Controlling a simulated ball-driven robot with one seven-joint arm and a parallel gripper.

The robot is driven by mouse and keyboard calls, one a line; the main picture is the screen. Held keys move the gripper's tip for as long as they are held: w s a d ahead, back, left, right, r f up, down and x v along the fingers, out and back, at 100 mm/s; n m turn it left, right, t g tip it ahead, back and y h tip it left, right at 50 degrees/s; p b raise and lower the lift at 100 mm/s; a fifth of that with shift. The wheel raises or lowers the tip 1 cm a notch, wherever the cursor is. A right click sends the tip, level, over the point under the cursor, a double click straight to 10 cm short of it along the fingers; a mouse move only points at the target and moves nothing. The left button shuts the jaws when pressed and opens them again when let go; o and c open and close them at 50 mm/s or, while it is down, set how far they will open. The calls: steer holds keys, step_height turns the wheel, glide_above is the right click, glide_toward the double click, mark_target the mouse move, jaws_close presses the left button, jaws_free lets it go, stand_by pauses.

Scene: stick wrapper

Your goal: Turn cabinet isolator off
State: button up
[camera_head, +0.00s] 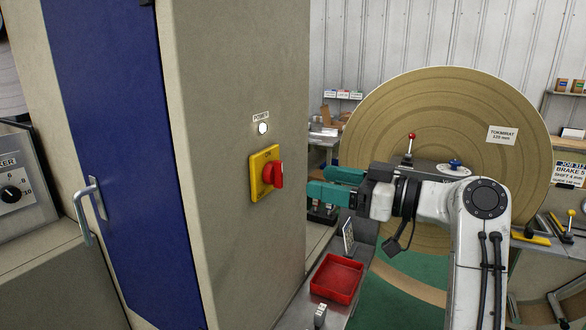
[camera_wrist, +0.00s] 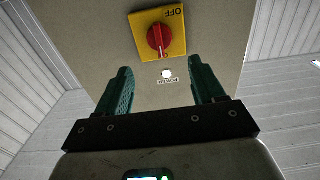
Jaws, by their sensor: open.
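The cabinet isolator is a red rotary knob (camera_head: 272,174) on a yellow plate (camera_head: 257,189), fixed to the beige side of the cabinet (camera_head: 225,220). "ON" shows at the plate's top in the head view. In the wrist view the red knob (camera_wrist: 158,38) sits beyond the fingertips, with "OFF" lettering at the plate's edge. A white lamp labelled POWER (camera_head: 263,128) is above the plate. My gripper (camera_head: 318,184) has green fingers, open and empty, pointing at the cabinet just right of the knob. In the wrist view its fingers (camera_wrist: 160,80) are wide apart and clear of the knob.
A blue cabinet door (camera_head: 110,130) with a metal handle (camera_head: 87,210) is at the left. A red tray (camera_head: 337,278) lies on the bench below my gripper. A large round brown disc (camera_head: 440,110) stands behind my arm. The cabinet face around the knob is clear.

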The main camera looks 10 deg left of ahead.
mark_target(282, 173)
steer(key=p+x, duration=0.2)
steer(key=x, duration=0.7)
steer(key=shift+f+p, duration=0.1)
steer(key=shift+p, duration=0.2)
steer(key=c, duration=1)
